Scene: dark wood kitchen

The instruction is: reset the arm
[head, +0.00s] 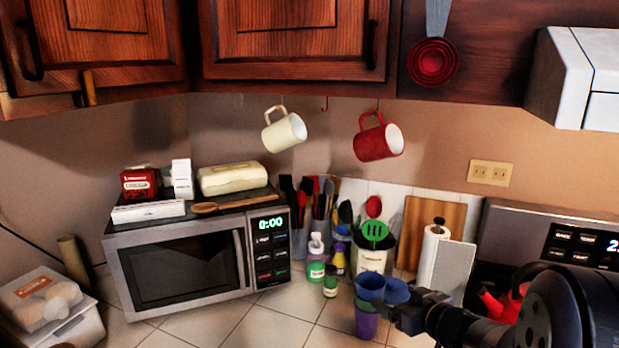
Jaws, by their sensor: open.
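My arm reaches in from the lower right corner of the head view. The gripper is open. The fingertips are small and partly lost against the blue things, so I cannot tell whether they touch a cup. No object is clearly held.
A microwave (180,265) stands left on the tiled counter (270,325). A cream mug (284,131) and a red mug (378,140) hang under the cabinets. Utensil holders, bottles and a paper towel roll (432,255) stand behind the gripper. The stove is at right.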

